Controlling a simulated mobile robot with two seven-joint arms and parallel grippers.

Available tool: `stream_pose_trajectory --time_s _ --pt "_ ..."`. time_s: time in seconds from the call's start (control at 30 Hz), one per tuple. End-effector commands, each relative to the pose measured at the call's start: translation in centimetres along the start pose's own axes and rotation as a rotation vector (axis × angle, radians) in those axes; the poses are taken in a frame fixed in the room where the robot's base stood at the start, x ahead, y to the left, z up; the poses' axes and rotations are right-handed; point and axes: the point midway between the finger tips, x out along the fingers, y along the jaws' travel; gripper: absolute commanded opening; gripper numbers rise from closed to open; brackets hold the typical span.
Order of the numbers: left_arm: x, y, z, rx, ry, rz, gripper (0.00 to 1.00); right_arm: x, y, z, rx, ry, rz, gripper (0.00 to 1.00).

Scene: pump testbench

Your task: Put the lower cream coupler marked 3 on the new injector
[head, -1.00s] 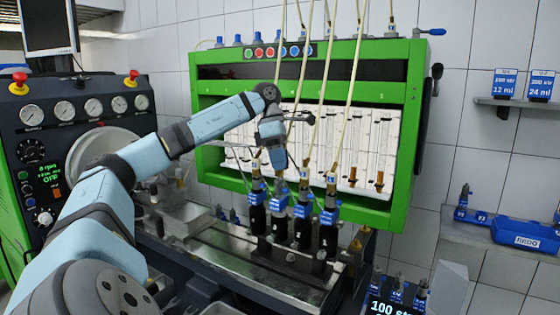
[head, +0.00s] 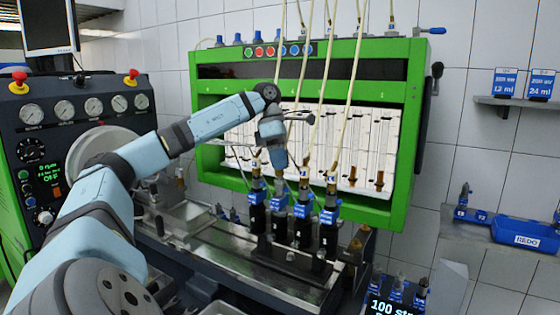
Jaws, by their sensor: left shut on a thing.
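My left gripper (head: 287,168) points down over the row of injectors at the centre of the head view. It is shut on the cream coupler marked 3 (head: 304,173), though its fingertips are small and partly hidden by the wrist. The coupler is at the lower end of a cream hose, directly above the third injector from the left (head: 303,205), a black and blue body upright in the clamp. I cannot tell whether the coupler is seated on it or just above it. My right gripper is out of view.
Other injectors stand close on both sides, such as the rightmost one (head: 329,215), with hoses running up past my wrist. The green frame (head: 230,178) with glass tubes is behind. A blue REDO tray (head: 526,234) is at the right.

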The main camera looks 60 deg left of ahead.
Motion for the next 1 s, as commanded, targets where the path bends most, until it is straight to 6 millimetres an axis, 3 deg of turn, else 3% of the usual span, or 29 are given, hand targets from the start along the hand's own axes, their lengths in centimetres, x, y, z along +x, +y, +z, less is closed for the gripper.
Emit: stream_pose_trajectory --time_s 0.43,0.47,0.5,0.87,1.0 --pt "0.9 0.2 -0.2 0.0 0.0 0.0 0.0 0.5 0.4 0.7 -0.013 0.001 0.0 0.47" --pt "0.9 0.2 -0.2 0.0 0.0 0.0 0.34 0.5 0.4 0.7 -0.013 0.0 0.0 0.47" --pt "0.8 0.2 -0.2 0.0 0.0 0.0 0.42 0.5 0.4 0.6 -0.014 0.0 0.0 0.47" --pt "0.9 0.2 -0.2 0.0 0.0 0.0 0.42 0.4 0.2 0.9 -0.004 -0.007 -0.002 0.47" --pt "-0.3 0.1 -0.1 -0.001 0.0 0.0 0.42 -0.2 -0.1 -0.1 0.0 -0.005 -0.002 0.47"
